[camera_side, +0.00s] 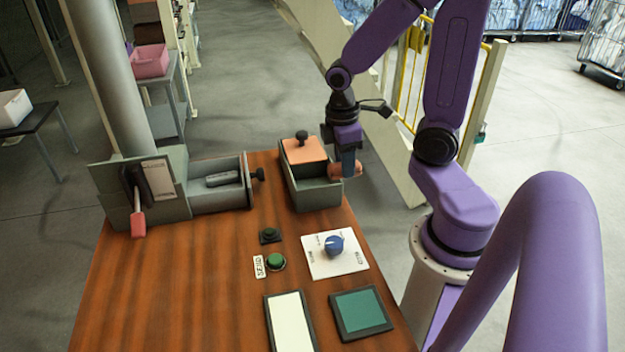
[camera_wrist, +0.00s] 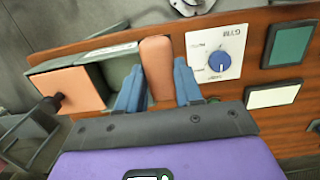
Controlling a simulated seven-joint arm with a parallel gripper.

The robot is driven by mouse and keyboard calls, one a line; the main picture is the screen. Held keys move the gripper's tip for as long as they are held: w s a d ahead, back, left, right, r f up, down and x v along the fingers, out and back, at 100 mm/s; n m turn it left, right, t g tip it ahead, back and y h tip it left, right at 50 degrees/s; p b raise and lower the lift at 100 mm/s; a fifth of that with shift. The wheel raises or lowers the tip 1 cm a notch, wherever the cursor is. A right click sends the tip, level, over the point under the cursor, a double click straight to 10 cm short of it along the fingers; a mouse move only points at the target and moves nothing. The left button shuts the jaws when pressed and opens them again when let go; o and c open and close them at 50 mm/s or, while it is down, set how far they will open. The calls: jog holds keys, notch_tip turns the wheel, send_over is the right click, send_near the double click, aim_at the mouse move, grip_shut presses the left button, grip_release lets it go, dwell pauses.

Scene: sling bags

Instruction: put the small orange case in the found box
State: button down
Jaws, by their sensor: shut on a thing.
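My gripper (camera_wrist: 158,90) is shut on the small orange case (camera_wrist: 157,58), which stands between its two blue fingers. In the side view the case (camera_side: 350,171) shows only in part behind a finger, at the right edge of a grey open-topped box (camera_side: 318,195). I cannot tell whether it touches the box. A salmon lid (camera_side: 304,150) with a dark knob covers the far part of the box; the near part is open. In the wrist view the lid (camera_wrist: 68,88) lies left of my gripper. No label reading "found" is legible, so I cannot confirm this is the found box.
A grey unit (camera_side: 218,196) with an open drawer holding a dark object stands at the left, beside a red-handled lever (camera_side: 138,222). A green button (camera_side: 276,261), a blue dial (camera_side: 334,244), a white panel (camera_side: 290,320) and a green panel (camera_side: 361,312) occupy the table's near side.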

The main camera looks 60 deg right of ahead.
jog(key=shift+w+d+f, duration=0.25)
jog(key=shift+w+f, duration=0.1)
jog(key=shift+w, duration=0.4)
jog(key=shift+w+d+f, duration=0.2)
jog(key=shift+w+f, duration=0.15)
jog(key=shift+w, duration=0.4)
jog(key=w+f, duration=0.2)
jog(key=w+d+f, duration=0.1)
jog(key=w+f, duration=0.1)
jog(key=w+d+f, duration=0.1)
jog(key=w+f, duration=0.2)
jog(key=shift+d, duration=0.1)
jog(key=shift+f, duration=1.55)
jog(key=shift+f, duration=0.15)
jog(key=c, duration=0.7)
grip_release()
jog(key=shift+c, duration=0.2)
